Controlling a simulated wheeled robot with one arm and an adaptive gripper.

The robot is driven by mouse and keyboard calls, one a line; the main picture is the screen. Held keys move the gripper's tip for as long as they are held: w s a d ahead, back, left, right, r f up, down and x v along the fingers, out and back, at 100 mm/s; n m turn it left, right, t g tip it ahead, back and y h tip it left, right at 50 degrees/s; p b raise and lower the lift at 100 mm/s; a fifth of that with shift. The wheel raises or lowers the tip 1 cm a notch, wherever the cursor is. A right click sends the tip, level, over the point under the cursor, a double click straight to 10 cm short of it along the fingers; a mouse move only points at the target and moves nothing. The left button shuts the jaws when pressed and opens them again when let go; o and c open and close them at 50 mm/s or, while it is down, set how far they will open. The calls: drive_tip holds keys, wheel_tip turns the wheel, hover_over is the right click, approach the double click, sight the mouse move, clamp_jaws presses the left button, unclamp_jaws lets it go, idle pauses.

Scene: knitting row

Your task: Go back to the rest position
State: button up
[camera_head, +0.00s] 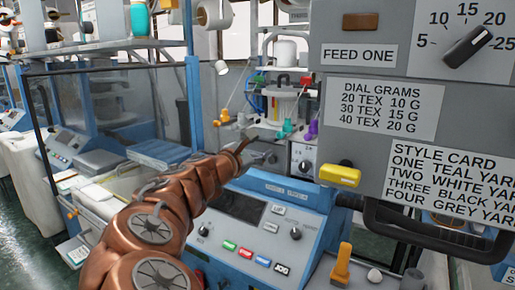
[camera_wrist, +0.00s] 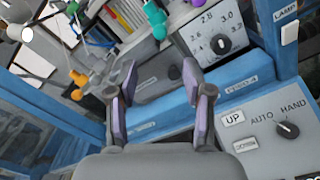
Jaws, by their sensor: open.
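My gripper (camera_wrist: 165,108) is open in the wrist view, with its two purple-padded fingers apart and nothing between them. In the head view my copper-coloured arm reaches up from the bottom, and my gripper (camera_head: 245,150) is small and dark at its far end. It is in front of the knitting machine, above the blue control panel (camera_head: 262,190). In the wrist view a dial (camera_wrist: 221,44) with numbers is beyond the right finger. Whether the fingers touch anything cannot be told.
A grey box with a dial (camera_head: 468,46), a yellow knob (camera_head: 340,175) and a style card (camera_head: 450,190) stands close at the right. An orange lever (camera_head: 342,263) rises at the bottom. In the wrist view an AUTO/HAND switch (camera_wrist: 288,129) is at lower right. Blue posts (camera_head: 192,90) stand behind my arm.

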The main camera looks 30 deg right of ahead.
drive_tip(key=s+d+f+m+g+y, duration=0.1)
drive_tip(key=s+d+f+m+g, duration=0.15)
drive_tip(key=s, duration=0.25)
drive_tip(key=s+d+f+m+g, duration=0.1)
drive_tip(key=s+m+g, duration=0.1)
drive_tip(key=s+m, duration=0.25)
drive_tip(key=s+a+f+m+g+y, duration=0.2)
drive_tip(key=s+f+m+y, duration=0.35)
drive_tip(key=s+f, duration=0.55)
drive_tip(key=s+a+f+m+g+y, duration=0.1)
drive_tip(key=s+a+f+y, duration=0.3)
drive_tip(key=s+a, duration=0.5)
drive_tip(key=s+a+f+m+g+y, duration=0.2)
drive_tip(key=s+a+f+y, duration=0.3)
drive_tip(key=a, duration=0.7)
drive_tip(key=s+f+m, duration=0.1)
drive_tip(key=s+f, duration=0.1)
drive_tip(key=s, duration=0.2)
drive_tip(key=shift+a+f, duration=0.35)
drive_tip(key=shift+g+y, duration=0.25)
drive_tip(key=shift+c, duration=0.8)
drive_tip(key=shift+d, duration=0.15)
